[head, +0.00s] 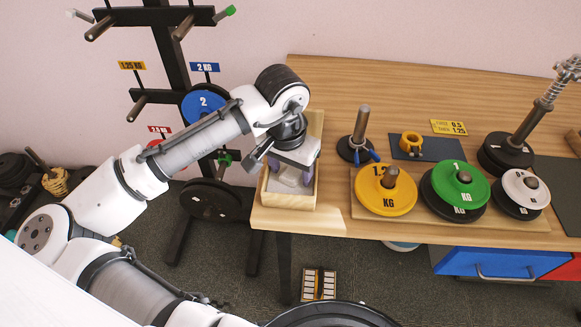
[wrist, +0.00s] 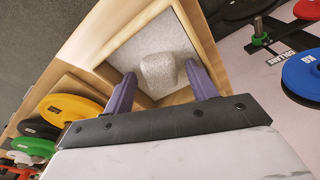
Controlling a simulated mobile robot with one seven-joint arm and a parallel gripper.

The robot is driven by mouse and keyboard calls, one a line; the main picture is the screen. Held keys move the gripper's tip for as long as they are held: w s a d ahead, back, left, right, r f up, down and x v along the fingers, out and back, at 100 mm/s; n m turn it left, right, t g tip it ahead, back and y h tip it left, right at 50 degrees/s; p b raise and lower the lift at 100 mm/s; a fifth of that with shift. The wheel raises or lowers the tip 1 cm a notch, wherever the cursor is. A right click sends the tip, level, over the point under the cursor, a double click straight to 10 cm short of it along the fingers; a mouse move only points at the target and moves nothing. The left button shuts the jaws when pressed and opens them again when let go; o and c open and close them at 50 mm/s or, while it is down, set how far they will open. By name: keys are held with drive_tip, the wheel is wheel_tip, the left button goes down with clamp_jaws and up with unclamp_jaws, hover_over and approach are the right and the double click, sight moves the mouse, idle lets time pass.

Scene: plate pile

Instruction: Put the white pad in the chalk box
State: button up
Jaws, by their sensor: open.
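The chalk box (head: 289,201) is an open wooden box at the left end of the table, with a pale grey, speckled floor. It also shows in the wrist view (wrist: 205,35). The white pad (wrist: 158,73) is a small, rounded, whitish block inside the box, seeming to lie on its floor. My gripper (head: 290,174) points down into the box. In the wrist view, its two purple fingers (wrist: 161,74) are spread apart, one on each side of the pad, with gaps showing. In the head view, the gripper hides most of the pad.
Right of the box, a wooden board (head: 340,226) bears a yellow plate (head: 386,196), a green plate (head: 461,187) and a white plate (head: 524,190). An upright post (head: 361,130) stands behind the yellow plate. A plate rack with a blue plate (head: 203,103) stands left of the table.

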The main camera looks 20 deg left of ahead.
sight(287, 178)
wheel_tip(287, 178, up, 12)
drive_tip(key=s, duration=0.1)
drive_tip(key=shift+s+r, duration=0.15)
drive_tip(key=shift+s, duration=0.1)
drive_tip(key=shift+c, duration=0.5)
idle(0.9)
